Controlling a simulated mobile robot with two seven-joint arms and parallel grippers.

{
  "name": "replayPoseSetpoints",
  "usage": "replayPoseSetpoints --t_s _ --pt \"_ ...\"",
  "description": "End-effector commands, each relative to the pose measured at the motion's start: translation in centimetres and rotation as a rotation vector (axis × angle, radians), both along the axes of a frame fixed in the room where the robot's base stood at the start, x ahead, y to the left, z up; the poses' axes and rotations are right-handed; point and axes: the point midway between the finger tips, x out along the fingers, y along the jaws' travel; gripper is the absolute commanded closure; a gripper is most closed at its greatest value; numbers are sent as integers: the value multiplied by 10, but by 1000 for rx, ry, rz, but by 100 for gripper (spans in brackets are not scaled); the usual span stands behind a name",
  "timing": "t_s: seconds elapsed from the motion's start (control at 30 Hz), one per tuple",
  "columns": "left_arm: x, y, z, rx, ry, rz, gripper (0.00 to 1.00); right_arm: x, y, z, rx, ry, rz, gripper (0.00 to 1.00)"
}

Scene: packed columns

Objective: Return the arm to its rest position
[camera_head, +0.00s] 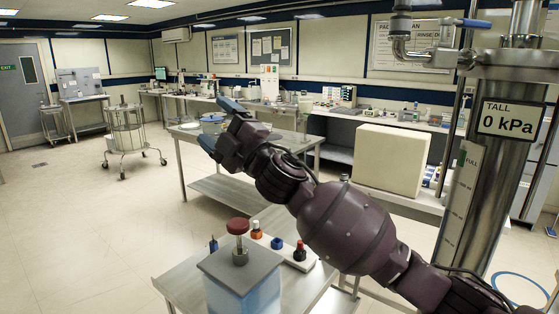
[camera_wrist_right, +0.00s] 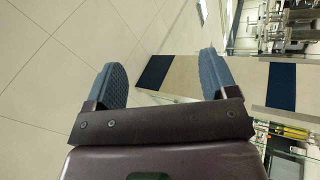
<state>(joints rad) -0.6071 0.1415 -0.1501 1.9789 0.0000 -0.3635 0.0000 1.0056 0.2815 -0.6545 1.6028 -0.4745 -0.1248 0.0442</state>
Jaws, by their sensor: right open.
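My right arm comes in from the lower right in the head view and reaches up and to the left. Its gripper (camera_head: 219,124) is raised in front of the steel table in the middle of the room. The two blue-grey fingers are spread apart, and the right wrist view shows the same gripper (camera_wrist_right: 162,82) with nothing between its fingers. No part of my left arm or left gripper shows.
A tall steel column (camera_head: 507,110) with a "TALL 0 kPa" sign stands close on the right. A clear blue container (camera_head: 240,280) with a red knob stands on a near steel table. A beige box (camera_head: 390,159) is behind my arm. Open floor lies left.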

Motion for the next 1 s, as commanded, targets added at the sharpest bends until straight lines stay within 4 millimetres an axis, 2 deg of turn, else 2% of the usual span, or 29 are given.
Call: replayPoseSetpoints --t_s 0.03,0.23,0.47,0.77,1.0 --pt "0 0 0 0 0 0 57 4 -15 -18 43 71 -14 21" --pt "0 0 0 0 0 0 57 13 -72 -82 198 329 -78 21" --pt "0 0 0 0 0 0 57 7 -139 -164 360 594 -154 21" --pt "0 0 0 0 -1 0 57 -30 -224 -274 551 876 -267 21" --pt "0 0 0 0 -1 0 57 -83 -289 -359 672 1035 -389 21"
